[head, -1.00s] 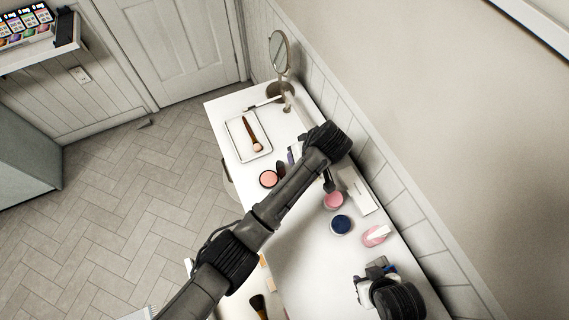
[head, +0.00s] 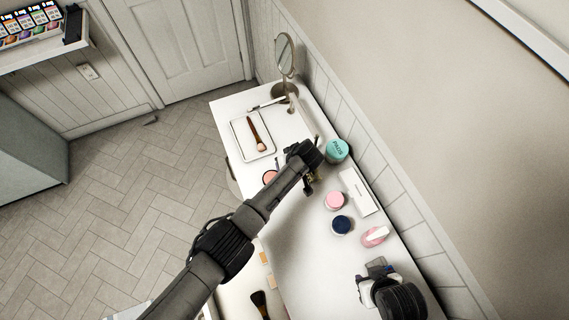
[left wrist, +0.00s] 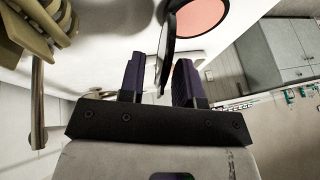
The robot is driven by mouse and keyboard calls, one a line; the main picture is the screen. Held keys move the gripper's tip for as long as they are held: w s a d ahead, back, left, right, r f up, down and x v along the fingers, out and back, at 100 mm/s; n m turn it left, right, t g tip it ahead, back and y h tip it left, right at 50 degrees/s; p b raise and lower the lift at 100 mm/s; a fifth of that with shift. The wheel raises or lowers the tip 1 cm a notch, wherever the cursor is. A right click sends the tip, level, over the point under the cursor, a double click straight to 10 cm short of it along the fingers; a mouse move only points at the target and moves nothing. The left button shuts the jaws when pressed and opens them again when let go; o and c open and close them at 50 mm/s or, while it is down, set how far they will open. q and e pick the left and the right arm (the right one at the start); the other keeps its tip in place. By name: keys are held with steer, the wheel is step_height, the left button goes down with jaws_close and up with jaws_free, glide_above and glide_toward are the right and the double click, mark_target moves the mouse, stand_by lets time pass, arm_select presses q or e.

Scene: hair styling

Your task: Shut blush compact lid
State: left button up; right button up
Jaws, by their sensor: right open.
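The blush compact (head: 269,177) lies open on the white table, showing pink powder, partly hidden behind my left arm in the head view. In the left wrist view its round pan of pink blush (left wrist: 200,16) shows at the top. Its dark lid (left wrist: 168,45) stands up nearly edge-on, appearing between the two finger pads. My left gripper (left wrist: 160,80) is open, with a gap on both sides of the lid; contact cannot be told. In the head view it is mostly hidden by its own arm. My right gripper (head: 370,272) is open and empty near the table's right side.
A teal jar (head: 336,151), pink jar (head: 334,201), dark blue jar (head: 341,225) and white box (head: 358,191) stand along the wall side. A tray (head: 240,146) with a brush (head: 256,134) and a mirror (head: 285,56) are farther back.

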arm_select(q)
steer(key=shift+a+f, duration=0.1)
steer(key=shift+f, duration=0.15)
jaws_close()
stand_by(0.3)
